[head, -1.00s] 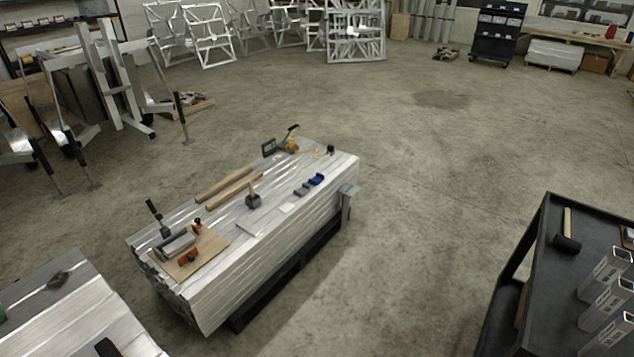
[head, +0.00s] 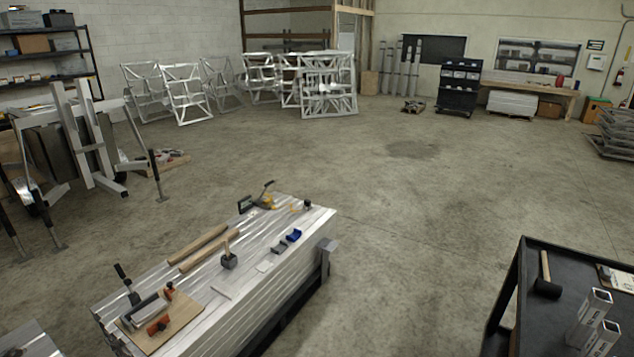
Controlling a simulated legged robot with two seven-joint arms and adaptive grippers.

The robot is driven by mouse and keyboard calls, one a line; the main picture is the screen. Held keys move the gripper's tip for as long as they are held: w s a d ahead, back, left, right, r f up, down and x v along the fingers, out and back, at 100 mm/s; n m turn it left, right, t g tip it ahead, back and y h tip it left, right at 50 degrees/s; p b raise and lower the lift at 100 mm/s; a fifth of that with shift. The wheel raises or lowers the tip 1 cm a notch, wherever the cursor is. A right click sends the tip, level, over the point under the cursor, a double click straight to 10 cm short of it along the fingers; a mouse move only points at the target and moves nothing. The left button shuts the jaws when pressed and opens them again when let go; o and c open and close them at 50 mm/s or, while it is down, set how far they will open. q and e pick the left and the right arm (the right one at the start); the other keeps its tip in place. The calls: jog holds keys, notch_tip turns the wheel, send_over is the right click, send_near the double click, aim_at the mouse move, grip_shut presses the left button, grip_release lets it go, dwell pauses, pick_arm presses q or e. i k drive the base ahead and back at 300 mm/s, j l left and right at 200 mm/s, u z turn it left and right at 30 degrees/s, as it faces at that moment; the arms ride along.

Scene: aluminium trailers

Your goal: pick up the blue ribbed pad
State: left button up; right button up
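A small blue pad (head: 294,235) lies on top of the stack of aluminium planks (head: 262,220), near its right long edge. Its ribs are too small to make out. Neither of my grippers shows in the head view.
On the stack lie wooden bars (head: 198,244), a mallet (head: 229,258), a board with tools (head: 160,322) and a yellow-black tool (head: 266,197). A black cart (head: 570,260) with a mallet and metal tubes stands at the lower right. The floor between is clear.

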aim_at(296, 234)
jog(key=i+l+z, duration=0.1)
jog(key=i+z, duration=0.4)
jog(key=i, duration=1.35)
